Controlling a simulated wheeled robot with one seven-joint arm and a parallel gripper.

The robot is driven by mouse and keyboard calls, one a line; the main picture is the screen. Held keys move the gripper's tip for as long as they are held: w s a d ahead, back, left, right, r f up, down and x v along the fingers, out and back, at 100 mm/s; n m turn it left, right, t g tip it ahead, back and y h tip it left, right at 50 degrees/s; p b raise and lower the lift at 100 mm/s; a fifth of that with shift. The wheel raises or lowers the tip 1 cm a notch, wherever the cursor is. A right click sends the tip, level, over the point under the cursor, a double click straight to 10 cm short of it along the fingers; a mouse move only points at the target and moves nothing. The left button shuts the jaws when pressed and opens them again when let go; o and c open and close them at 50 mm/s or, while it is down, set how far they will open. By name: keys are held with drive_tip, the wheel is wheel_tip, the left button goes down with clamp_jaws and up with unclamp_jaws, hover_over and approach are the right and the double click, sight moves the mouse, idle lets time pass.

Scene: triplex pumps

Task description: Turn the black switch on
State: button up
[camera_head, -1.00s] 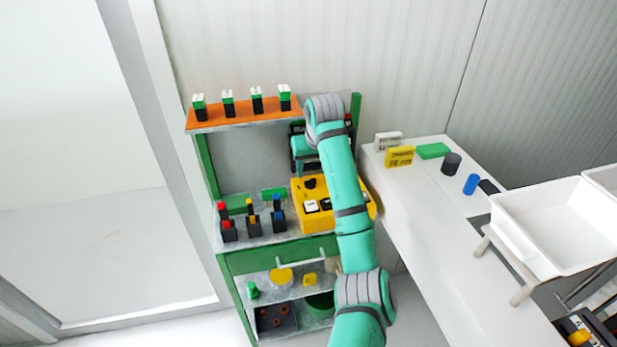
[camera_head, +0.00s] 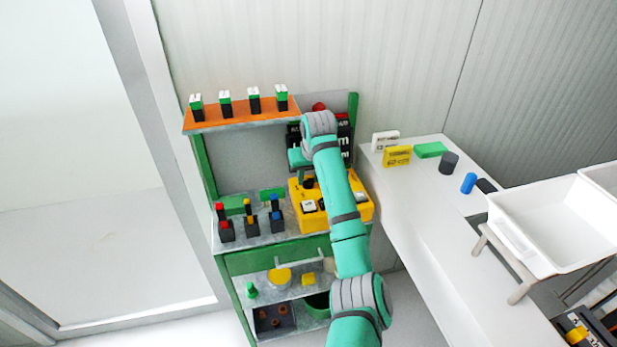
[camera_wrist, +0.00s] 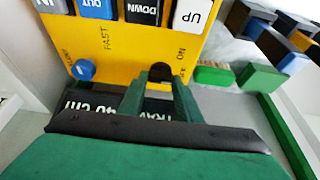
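The black switch (camera_wrist: 160,72) is a round knob on the top of the yellow control box (camera_wrist: 110,45), beside the printed word ON. In the wrist view my gripper (camera_wrist: 161,80) has its two green fingers apart, one on each side of the knob. I cannot tell whether the fingertips touch it. In the head view the yellow box (camera_head: 350,212) stands on the green bench, and my gripper (camera_head: 306,178) comes down at the black switch near its back left corner.
The box also carries a blue knob (camera_wrist: 84,69) and several push buttons (camera_wrist: 143,10). Small red, yellow and blue levers (camera_head: 250,222) stand left of the box. An orange shelf (camera_head: 240,115) is above the bench. A white table (camera_head: 410,185) with loose blocks is at right.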

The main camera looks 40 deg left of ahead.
drive_tip(key=shift+n, duration=0.3)
drive_tip(key=n, duration=0.1)
drive_tip(key=n+g, duration=0.1)
drive_tip(key=n, duration=0.1)
drive_tip(key=n+g+y, duration=0.1)
drive_tip(key=n, duration=0.1)
drive_tip(key=shift+w+r, duration=0.15)
drive_tip(key=shift+w, duration=0.1)
drive_tip(key=n+g, duration=0.1)
drive_tip(key=n, duration=0.2)
drive_tip(key=n+g, duration=0.1)
drive_tip(key=n, duration=0.2)
drive_tip(key=shift+w, duration=0.2)
idle(0.4)
drive_tip(key=o, duration=1)
drive_tip(key=shift+o, duration=0.2)
drive_tip(key=shift+s, duration=0.1)
idle(0.4)
